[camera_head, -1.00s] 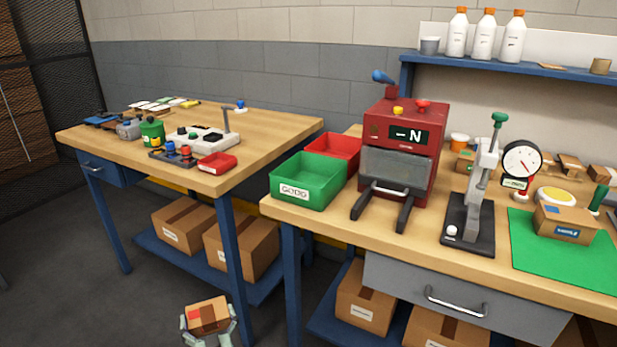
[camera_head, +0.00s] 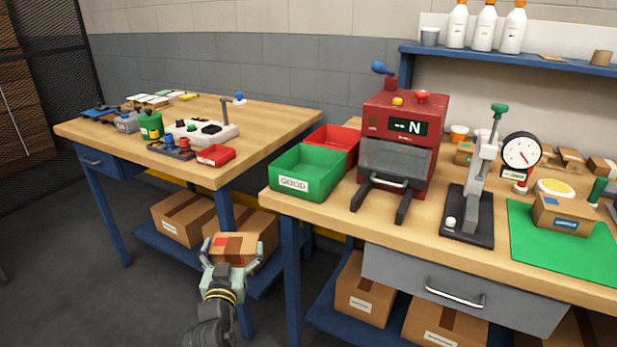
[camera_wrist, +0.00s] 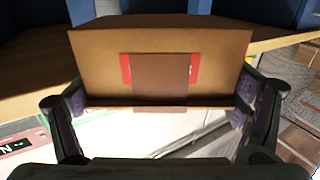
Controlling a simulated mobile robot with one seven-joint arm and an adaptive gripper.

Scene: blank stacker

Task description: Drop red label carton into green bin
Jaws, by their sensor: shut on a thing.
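The red label carton (camera_head: 235,248) is a small brown box with a red patch and a darker tape strip. My gripper (camera_head: 232,262) is shut on it, one finger on each side, in front of the gap between the two benches and lower than the bench tops. In the wrist view the carton (camera_wrist: 160,50) fills the upper middle between the fingers, with red label edges showing beside the brown strip. The green bin (camera_head: 308,174), marked GOOD, stands at the left front corner of the right bench, empty as far as I see, up and right of the gripper.
A red bin (camera_head: 333,143) stands behind the green one. A red machine (camera_head: 403,140) with two dark prongs is just right of it. The left bench (camera_head: 270,118) holds small tools and a red tray (camera_head: 215,155). Larger cartons (camera_head: 182,221) sit on the lower shelf.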

